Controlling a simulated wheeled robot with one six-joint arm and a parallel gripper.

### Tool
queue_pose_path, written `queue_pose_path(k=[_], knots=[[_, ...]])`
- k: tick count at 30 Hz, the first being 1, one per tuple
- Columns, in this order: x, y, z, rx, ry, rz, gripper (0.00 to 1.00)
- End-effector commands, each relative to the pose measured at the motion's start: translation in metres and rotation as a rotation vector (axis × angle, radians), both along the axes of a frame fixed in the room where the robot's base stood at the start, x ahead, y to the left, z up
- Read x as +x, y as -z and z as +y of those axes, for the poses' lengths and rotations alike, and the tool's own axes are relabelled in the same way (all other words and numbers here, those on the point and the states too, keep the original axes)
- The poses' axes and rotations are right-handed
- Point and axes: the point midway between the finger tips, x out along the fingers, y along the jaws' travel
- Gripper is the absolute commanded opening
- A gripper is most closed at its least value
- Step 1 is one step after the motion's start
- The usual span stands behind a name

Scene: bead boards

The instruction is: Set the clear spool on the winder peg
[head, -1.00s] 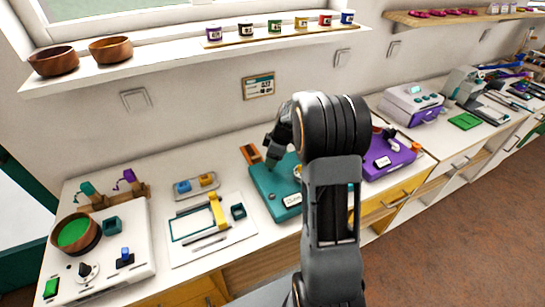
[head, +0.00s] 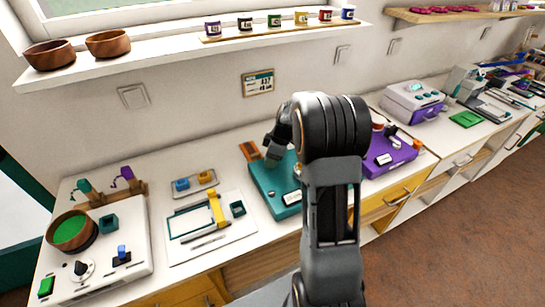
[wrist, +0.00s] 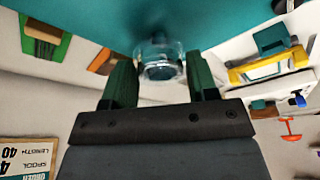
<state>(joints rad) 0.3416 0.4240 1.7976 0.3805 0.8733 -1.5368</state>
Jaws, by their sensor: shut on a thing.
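The clear spool (wrist: 160,70) is between the two green fingers of my gripper (wrist: 160,82) in the wrist view, and the gripper is shut on it. The teal winder board (wrist: 90,15) fills the top of that view beyond the spool. A blurred dark teal form shows behind the spool; I cannot tell whether it is the peg or whether the spool touches it. In the head view my gripper (head: 274,152) is over the back part of the teal board (head: 267,196), and the spool cannot be made out there. My arm hides the board's right side.
A purple board (head: 385,160) stands right of my arm. To the left lie a white board with a yellow arm (head: 216,208) and a white unit with a wooden bowl (head: 73,232). A shelf (head: 170,55) overhangs the counter's back.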

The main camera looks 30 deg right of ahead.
Motion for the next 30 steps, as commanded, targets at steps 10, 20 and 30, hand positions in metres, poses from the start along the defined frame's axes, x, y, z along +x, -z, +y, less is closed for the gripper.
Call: queue_pose_path(k=[10, 20, 30], knots=[[0.000, 0.002, 0.000, 0.000, 0.000, 0.000, 0.31], [0.000, 0.013, 0.000, 0.000, 0.000, 0.000, 0.31], [0.000, 0.021, 0.000, 0.000, 0.000, 0.000, 0.31]])
